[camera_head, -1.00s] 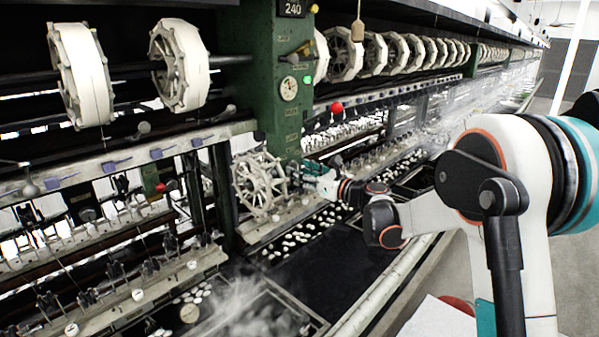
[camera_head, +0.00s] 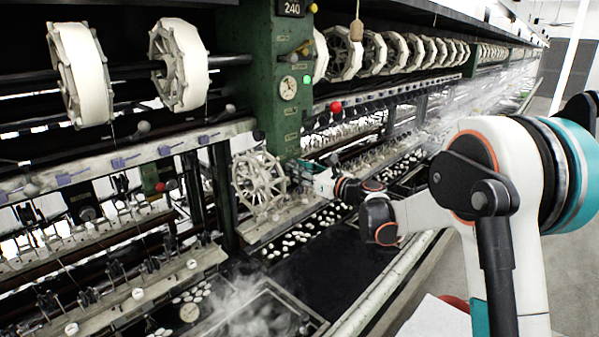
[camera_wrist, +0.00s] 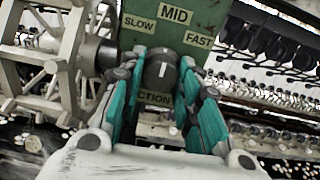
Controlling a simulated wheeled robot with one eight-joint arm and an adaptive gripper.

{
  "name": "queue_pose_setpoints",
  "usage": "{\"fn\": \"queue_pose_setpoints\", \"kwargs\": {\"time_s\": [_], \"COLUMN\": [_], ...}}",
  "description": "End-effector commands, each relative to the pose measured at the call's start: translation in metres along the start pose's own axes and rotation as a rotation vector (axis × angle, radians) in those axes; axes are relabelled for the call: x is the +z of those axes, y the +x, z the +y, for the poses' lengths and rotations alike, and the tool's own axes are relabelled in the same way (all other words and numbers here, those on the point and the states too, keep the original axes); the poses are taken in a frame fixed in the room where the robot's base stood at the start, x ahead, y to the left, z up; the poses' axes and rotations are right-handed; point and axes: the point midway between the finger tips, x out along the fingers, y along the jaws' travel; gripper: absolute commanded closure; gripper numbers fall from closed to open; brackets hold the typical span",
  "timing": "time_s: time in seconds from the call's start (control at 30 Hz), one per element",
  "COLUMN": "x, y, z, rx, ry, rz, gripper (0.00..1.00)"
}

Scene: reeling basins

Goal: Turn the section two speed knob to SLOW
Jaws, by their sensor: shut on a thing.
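The section two speed knob (camera_wrist: 161,72) is a dark round knob with a white pointer line, on a green panel (camera_wrist: 150,40) in the wrist view. The panel reads SLOW at upper left, MID at top and FAST at right. The pointer line stands close to upright, toward MID. My gripper (camera_wrist: 162,75) has its teal fingers on both sides of the knob and is shut on it. In the head view my gripper (camera_head: 322,182) is at the foot of the green post (camera_head: 284,100); the knob cannot be made out there.
A pale spoked reel (camera_head: 258,182) stands just left of my gripper, and also shows close by in the wrist view (camera_wrist: 60,65). Basins with white cocoons (camera_head: 300,235) and a steaming basin (camera_head: 240,305) lie below. An open aisle floor (camera_head: 570,265) is at the right.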

Motion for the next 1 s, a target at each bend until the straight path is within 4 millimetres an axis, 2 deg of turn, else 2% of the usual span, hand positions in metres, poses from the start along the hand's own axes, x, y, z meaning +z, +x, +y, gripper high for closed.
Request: {"fn": "queue_pose_setpoints", "kwargs": {"time_s": [0.27,0.7,1.0], "x": [-0.0001,0.0007,0.0019], "y": [0.0013,0.0014,0.0017], "z": [-0.0003,-0.0011,-0.0016], "rx": [0.0,-0.001,-0.002], "ry": [-0.137,-0.505,-0.689], "rz": [-0.002,-0.002,-0.002], "gripper": [0.93,0.93,0.93]}}
